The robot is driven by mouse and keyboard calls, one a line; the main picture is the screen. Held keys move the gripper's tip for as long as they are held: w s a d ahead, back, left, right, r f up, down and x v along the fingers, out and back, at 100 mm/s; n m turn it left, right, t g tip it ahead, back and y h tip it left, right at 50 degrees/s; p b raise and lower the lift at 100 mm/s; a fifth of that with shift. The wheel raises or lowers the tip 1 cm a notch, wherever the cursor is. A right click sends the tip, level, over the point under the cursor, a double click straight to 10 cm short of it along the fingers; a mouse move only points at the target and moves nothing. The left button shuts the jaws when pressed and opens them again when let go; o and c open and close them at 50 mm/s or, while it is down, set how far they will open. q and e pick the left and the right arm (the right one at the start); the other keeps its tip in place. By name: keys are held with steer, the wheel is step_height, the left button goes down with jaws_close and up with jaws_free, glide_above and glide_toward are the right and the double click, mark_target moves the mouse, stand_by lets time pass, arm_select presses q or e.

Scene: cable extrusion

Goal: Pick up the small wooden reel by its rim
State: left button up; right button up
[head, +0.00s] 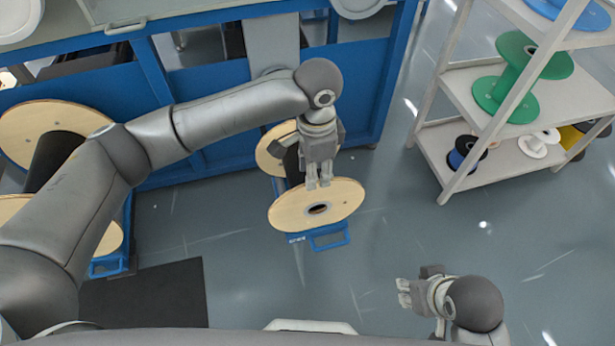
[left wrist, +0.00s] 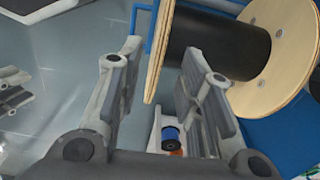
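In the left wrist view the near flange (left wrist: 162,45) is seen edge-on between the two open fingers (left wrist: 160,60), closer to the right finger. I cannot tell whether a finger touches it. The black core (left wrist: 228,48) and far flange (left wrist: 285,45) show behind. My right gripper (head: 404,292) is empty, low on the right, its fingertips apart.
A blue frame (head: 330,240) shows at the reel's foot. A larger wooden reel (head: 50,125) stands at the left by the blue bench (head: 200,85). A white shelf (head: 465,85) with a green spool (head: 505,100) stands at the right. The floor between is clear.

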mark_target(318, 182)
arm_select(q)
steer(key=f, duration=0.1)
steer(key=f+b, duration=0.1)
steer(key=f, duration=0.1)
steer(key=d+f, duration=0.1)
steer(key=shift+w+f+b, duration=0.1)
steer(key=shift+f+b, duration=0.3)
steer(key=shift+f, duration=0.1)
jaws_close()
